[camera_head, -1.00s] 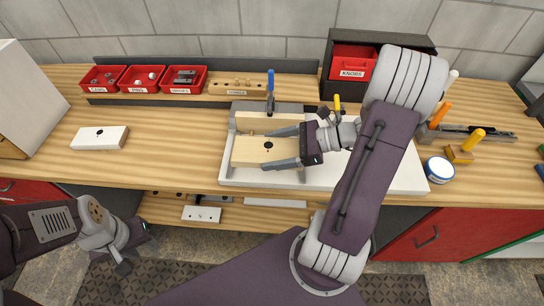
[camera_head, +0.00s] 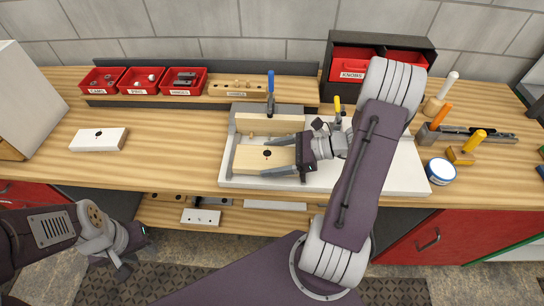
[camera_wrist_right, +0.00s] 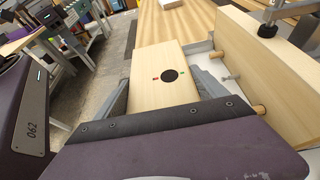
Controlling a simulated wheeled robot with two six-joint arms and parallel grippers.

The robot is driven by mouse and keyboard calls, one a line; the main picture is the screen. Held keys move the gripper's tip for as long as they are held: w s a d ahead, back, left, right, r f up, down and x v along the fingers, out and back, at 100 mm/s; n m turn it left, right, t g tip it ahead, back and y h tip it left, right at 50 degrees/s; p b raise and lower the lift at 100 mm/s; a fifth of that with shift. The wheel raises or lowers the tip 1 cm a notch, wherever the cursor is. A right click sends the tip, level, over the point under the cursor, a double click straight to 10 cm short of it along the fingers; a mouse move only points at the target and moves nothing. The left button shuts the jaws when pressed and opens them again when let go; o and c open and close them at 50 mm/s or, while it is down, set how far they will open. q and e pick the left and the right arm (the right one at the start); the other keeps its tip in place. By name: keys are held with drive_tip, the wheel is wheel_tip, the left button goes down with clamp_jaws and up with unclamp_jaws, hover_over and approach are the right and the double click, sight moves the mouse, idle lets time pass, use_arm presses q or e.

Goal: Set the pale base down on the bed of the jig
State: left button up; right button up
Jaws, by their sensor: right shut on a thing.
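The pale base (camera_head: 262,162) is a light wooden board with a dark round spot, lying level at the jig. My right gripper (camera_head: 301,157) is shut on it, with one finger along each long side; the right wrist view shows the base (camera_wrist_right: 162,80) between the fingers. The jig (camera_head: 231,148) has a grey frame, an upright pale wooden fence (camera_head: 272,123) behind the base and a blue-handled clamp (camera_head: 270,85). A gap with wooden pegs shows between base and fence. The bed is hidden, so I cannot tell if the base touches it. My left gripper (camera_head: 137,258) is open and empty, low at left.
A white panel (camera_head: 405,172) lies under the jig. A white block (camera_head: 98,139) lies at left. Red bins (camera_head: 143,79) and a dark knob cabinet (camera_head: 332,70) stand at the back. A blue-rimmed tub (camera_head: 441,171) and orange-handled tools (camera_head: 440,116) are at right.

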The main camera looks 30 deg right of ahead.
drive_tip(key=shift+f, duration=0.3)
drive_tip(key=o, duration=1.6)
drive_tip(key=shift+o, duration=0.2)
drive_tip(key=shift+s+d+r+p, duration=0.15)
drive_tip(key=shift+d+r+p, duration=0.25)
drive_tip(key=shift+r, duration=0.45)
drive_tip(key=v, duration=1.1)
